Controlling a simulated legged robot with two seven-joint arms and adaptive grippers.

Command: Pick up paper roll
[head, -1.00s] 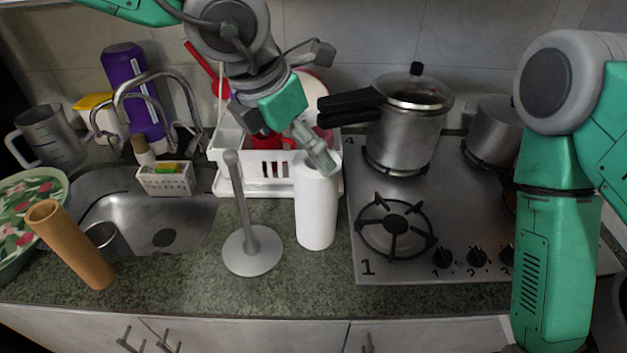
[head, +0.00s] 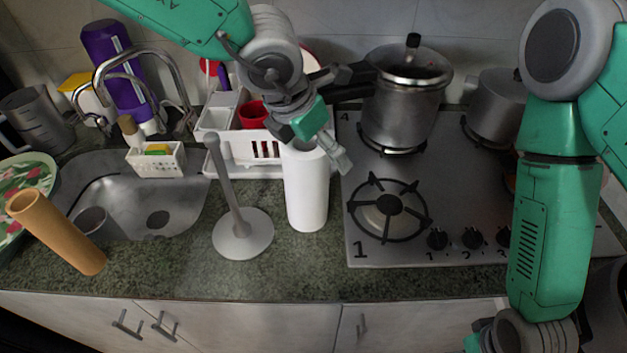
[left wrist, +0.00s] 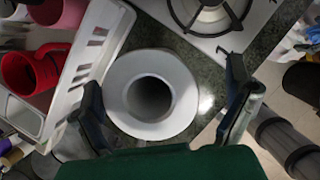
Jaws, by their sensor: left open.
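The white paper roll (head: 306,192) stands upright on the dark countertop, between the grey roll stand and the stove. My left gripper (head: 315,158) is over the top of the roll in the head view. In the left wrist view the roll (left wrist: 120,100) shows from above with its dark central hole, between the spread fingers of my left gripper (left wrist: 165,105). The gripper is open and does not hold the roll. The grey stand (head: 243,236) with its bare upright rod is left of the roll. My right arm hangs at the right; its gripper fingers cannot be made out.
The stove (head: 350,235) with a pressure cooker (head: 405,105) lies right of the roll. A white dish rack (head: 222,165) is behind it. The sink (head: 120,205) and a brown cylinder (head: 55,232) are at the left. The counter's front strip is clear.

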